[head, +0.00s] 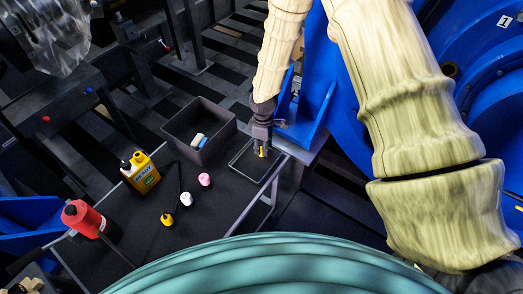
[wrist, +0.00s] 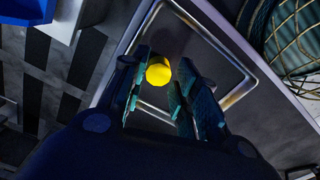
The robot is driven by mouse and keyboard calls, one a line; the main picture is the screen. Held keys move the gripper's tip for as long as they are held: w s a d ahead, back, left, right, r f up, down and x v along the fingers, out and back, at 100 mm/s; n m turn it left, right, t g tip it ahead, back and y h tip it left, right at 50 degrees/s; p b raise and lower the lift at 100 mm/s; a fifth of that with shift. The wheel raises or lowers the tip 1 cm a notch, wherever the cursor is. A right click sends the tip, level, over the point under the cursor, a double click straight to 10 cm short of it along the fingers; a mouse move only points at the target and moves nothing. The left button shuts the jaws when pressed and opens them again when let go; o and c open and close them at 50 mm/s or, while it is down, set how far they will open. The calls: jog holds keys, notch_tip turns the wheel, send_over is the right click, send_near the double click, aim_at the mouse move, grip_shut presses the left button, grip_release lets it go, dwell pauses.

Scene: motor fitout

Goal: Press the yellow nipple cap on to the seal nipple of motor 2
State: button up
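The yellow nipple cap (wrist: 158,72) sits between the fingertips of my gripper (wrist: 163,68) in the wrist view. The fingers have closed in to about its width and appear to hold it. In the head view my gripper (head: 262,150) points down over a shallow dark tray (head: 242,172), and the yellow cap (head: 262,153) shows at its tips. Whether the cap still touches the tray floor is hard to tell. A blue motor marked 1 (head: 503,20) stands at the upper right. I cannot make out motor 2 or its seal nipple.
On the dark bench (head: 220,205) stand an open grey box (head: 205,152), a yellow bottle (head: 140,172), a red bottle (head: 85,218) and small yellow, white and pink-topped items. A blue bracket (head: 308,110) rises beside my arm. The tray lies near the bench edge.

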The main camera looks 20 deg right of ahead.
jog(key=shift+f, duration=0.95)
jog(key=shift+c, duration=0.3)
jog(key=shift+c, duration=1.4)
